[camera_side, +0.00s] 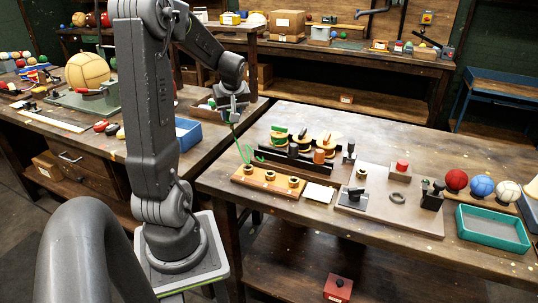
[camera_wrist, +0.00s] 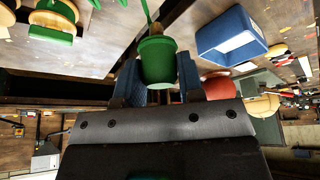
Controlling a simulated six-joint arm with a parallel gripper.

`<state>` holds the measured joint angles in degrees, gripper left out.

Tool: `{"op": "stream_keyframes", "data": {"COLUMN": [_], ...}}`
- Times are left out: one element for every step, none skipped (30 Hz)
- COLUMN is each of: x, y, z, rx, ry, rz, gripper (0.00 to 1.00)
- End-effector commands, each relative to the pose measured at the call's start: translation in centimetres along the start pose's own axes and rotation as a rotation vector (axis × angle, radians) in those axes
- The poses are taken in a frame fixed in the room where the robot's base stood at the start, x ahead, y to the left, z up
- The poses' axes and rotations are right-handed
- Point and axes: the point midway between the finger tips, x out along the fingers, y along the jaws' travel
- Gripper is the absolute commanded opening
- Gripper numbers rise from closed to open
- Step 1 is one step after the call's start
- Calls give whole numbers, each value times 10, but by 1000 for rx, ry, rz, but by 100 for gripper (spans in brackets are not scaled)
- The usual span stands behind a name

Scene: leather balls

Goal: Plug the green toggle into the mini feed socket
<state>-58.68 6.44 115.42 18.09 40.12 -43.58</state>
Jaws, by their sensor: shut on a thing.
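The green toggle (camera_wrist: 157,62) is a cup-like green piece held between the two blue fingers of my gripper (camera_wrist: 158,85). In the side view my gripper (camera_side: 233,112) is shut on it, raised above and left of the wooden socket strip (camera_side: 258,183). A green cord (camera_side: 240,148) hangs from the gripper and curls down near the strip. Three dark-rimmed sockets stand on the strip: left (camera_side: 248,170), middle (camera_side: 270,178) and right (camera_side: 294,182). I cannot tell which is the mini feed socket. The toggle is apart from all of them. Its underside is hidden.
Several spools stand in a black rack (camera_side: 295,162) behind the strip, the green one (camera_side: 278,136) at left. A white card (camera_side: 318,193) lies right of the strip. A grey plate (camera_side: 370,205) holds fixtures. A blue bin (camera_side: 188,133) is on the left bench.

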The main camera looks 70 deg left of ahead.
Motion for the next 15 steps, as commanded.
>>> {"op": "stream_keyframes", "data": {"x": [1,3,5,7,10,14,17,20,24,27,30,33,36,39,42], "y": [3,6,11,16,21,30,36,43,51,58,64,72,78,84,90], "z": [2,3,6,8,12,16,19,22,27,30,34,38,41,44,48], "rx": [2,5,7,8,9,10,11,11,11,11,11,11,10,9,9], "ry": [-1,-1,-2,-2,-3,-3,-3,-3,-3,-3,-3,-2,-2,-2,-2], "rz": [0,0,0,1,1,1,2,2,1,1,1,1,1,1,1], "gripper": [11,11,11,11,11,11,11,11,11,11,11,11,11,11,11]}}
